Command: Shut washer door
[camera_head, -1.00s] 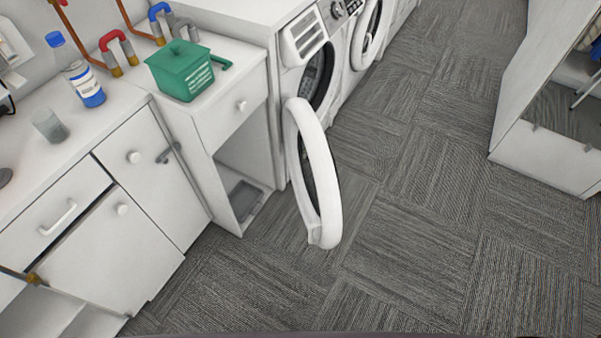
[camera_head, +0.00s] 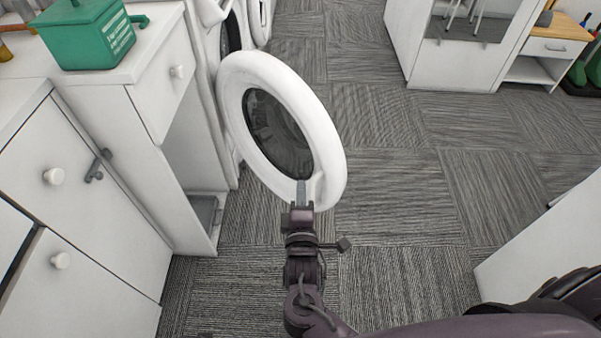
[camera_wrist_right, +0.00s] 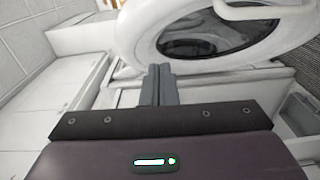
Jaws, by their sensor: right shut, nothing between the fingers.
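The washer door (camera_head: 323,134) is a round white ring with dark glass, and it stands swung open from the washer (camera_head: 232,30) at the upper left. My right gripper (camera_head: 302,188) is shut and empty, with its fingertips at the lower edge of the door; I cannot tell whether they touch it. In the right wrist view the shut fingers (camera_wrist_right: 160,72) point at the white door rim (camera_wrist_right: 135,45). My left gripper is not in view.
White cabinets (camera_head: 95,205) line the left side, with a green box (camera_head: 85,35) on top. An open cubby is beside the washer. A white cabinet (camera_head: 450,60) stands at the upper right. Carpet floor (camera_head: 400,180) right of the door is clear.

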